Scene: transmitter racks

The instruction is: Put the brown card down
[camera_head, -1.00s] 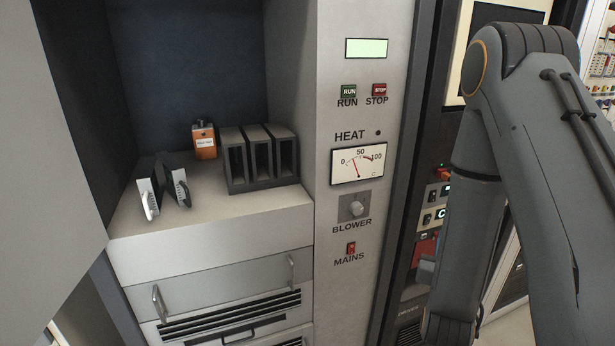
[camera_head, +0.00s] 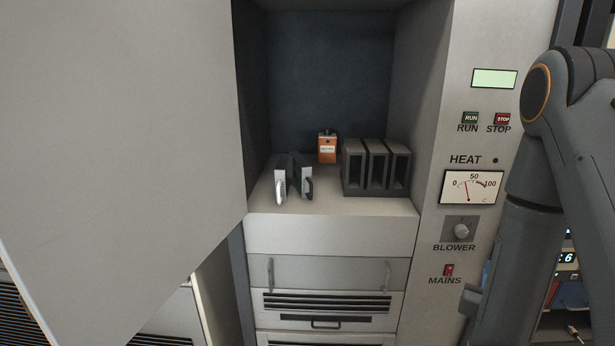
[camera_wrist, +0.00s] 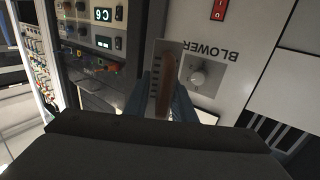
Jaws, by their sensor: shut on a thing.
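The brown card (camera_wrist: 166,84) is upright between the two fingers of my gripper (camera_wrist: 164,100) in the wrist view. My gripper is shut on it, in front of the grey panel with the BLOWER knob. The card's lower end is hidden behind my wrist. I cannot make out the card in the head view, where my arm stands at the right.
The cabinet recess has a shelf (camera_head: 330,203) with two handled modules (camera_head: 293,178), an orange box (camera_head: 327,148) and a dark slotted rack (camera_head: 376,168). Free shelf shows in front. An open grey door (camera_head: 120,150) fills the left. Drawers (camera_head: 325,272) are below.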

